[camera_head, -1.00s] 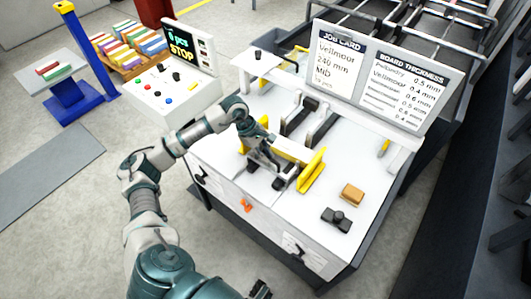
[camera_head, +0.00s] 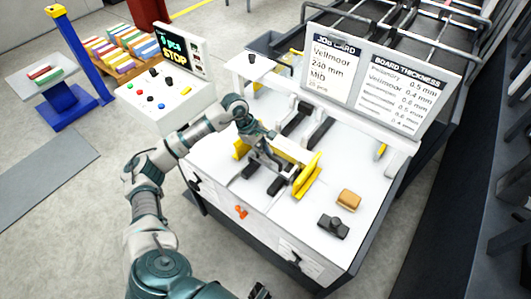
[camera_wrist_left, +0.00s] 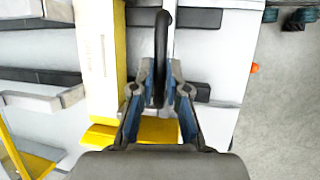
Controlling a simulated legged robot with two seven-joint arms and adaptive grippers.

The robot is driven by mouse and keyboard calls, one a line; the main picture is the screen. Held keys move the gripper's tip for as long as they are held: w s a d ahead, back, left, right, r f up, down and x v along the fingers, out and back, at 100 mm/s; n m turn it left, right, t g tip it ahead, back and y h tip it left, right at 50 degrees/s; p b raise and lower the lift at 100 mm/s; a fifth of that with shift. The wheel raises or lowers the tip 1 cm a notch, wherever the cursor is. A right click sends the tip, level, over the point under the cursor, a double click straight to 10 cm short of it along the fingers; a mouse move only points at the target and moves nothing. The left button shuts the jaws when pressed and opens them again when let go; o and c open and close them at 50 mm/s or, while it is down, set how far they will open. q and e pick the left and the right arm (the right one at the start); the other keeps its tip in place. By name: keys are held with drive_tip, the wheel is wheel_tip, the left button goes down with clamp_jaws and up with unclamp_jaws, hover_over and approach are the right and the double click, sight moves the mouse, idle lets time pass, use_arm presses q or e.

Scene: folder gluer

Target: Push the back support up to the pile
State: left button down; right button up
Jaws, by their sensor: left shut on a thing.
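My left gripper (camera_head: 268,155) is over the white machine table and shut on a black upright handle (camera_wrist_left: 161,50), which shows between its fingers in the left wrist view. A pale block with a yellow side, seemingly the pile (camera_wrist_left: 100,55), lies just left of the handle there. A yellow plate, possibly part of the back support (camera_wrist_left: 102,138), shows below, partly hidden by the fingers. In the head view a yellow upright piece (camera_head: 308,176) stands at the pile's right end. I cannot tell whether support and pile touch. My right gripper (camera_head: 259,291) barely shows at the bottom edge.
A brown block (camera_head: 348,199) and a black knobbed part (camera_head: 333,226) lie on the table's front right. A job-card board (camera_head: 380,80) stands behind. A control box (camera_head: 165,85) stands at the left. Dark rails (camera_head: 296,120) lie behind the gripper.

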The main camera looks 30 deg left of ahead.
use_arm(q)
drive_tip(key=c, duration=1.4)
unclamp_jaws()
drive_tip(key=shift+a, duration=0.35)
drive_tip(key=shift+o, duration=1.1)
drive_tip(key=shift+w+a+f, duration=0.1)
drive_tip(key=shift+w, duration=0.05)
drive_tip(key=shift+a+f, duration=0.1)
drive_tip(key=shift+a, duration=0.1)
drive_tip(key=shift+r, duration=0.3)
drive_tip(key=v, duration=1.1)
drive_tip(key=shift+a, duration=0.15)
use_arm(e)
drive_tip(key=shift+w+a, duration=0.1)
